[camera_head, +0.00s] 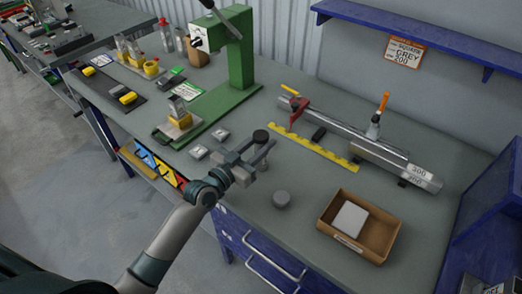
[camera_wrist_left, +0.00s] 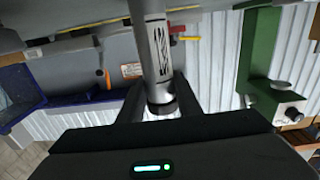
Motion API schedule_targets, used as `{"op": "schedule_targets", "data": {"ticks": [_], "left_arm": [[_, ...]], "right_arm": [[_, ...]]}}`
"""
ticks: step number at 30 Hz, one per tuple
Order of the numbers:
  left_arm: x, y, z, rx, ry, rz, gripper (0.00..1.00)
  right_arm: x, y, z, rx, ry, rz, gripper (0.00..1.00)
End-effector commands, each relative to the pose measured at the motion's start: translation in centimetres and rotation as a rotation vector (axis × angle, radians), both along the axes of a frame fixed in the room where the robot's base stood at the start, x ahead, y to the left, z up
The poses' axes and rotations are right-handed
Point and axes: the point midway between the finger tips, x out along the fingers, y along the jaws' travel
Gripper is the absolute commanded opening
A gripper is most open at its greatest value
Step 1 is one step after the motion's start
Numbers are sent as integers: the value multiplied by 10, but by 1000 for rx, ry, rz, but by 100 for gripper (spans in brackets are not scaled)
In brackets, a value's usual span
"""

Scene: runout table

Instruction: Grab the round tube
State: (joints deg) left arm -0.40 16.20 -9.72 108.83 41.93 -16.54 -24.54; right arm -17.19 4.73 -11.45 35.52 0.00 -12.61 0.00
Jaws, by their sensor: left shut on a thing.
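My left gripper (camera_head: 262,150) is above the near middle of the table, shut on a round tube. In the left wrist view the tube (camera_wrist_left: 152,50) is a shiny grey cylinder with a dark-marked white label and a dark band near its end. It lies between the two dark fingers (camera_wrist_left: 160,106) and runs up out of the picture. In the head view a dark round end (camera_head: 260,136) shows at the fingers; most of the tube is hidden or hard to make out there. My right gripper is not in view.
A long grey bar rig (camera_head: 345,132) with a yellow scale strip (camera_head: 312,149) lies to the right. A cardboard box (camera_head: 378,239) holds a pale block. A green press (camera_head: 238,62) stands behind. A sign (camera_head: 404,52) hangs on the wall.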

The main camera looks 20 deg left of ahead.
Motion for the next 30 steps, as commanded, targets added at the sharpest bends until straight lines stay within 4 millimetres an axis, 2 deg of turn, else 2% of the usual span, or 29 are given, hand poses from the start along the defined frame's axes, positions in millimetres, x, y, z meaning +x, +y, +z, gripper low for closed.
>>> {"op": "schedule_targets", "data": {"ticks": [8,19,26,30], "left_arm": [[0,0,9,-1,-4,0,6],[0,-1,43,-1,-4,1,6],[-6,-29,58,-5,-4,-1,6],[-12,-55,74,-7,-6,-1,6]], "right_arm": [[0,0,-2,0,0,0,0],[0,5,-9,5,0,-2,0],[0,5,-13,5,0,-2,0],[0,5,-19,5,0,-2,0]]}}
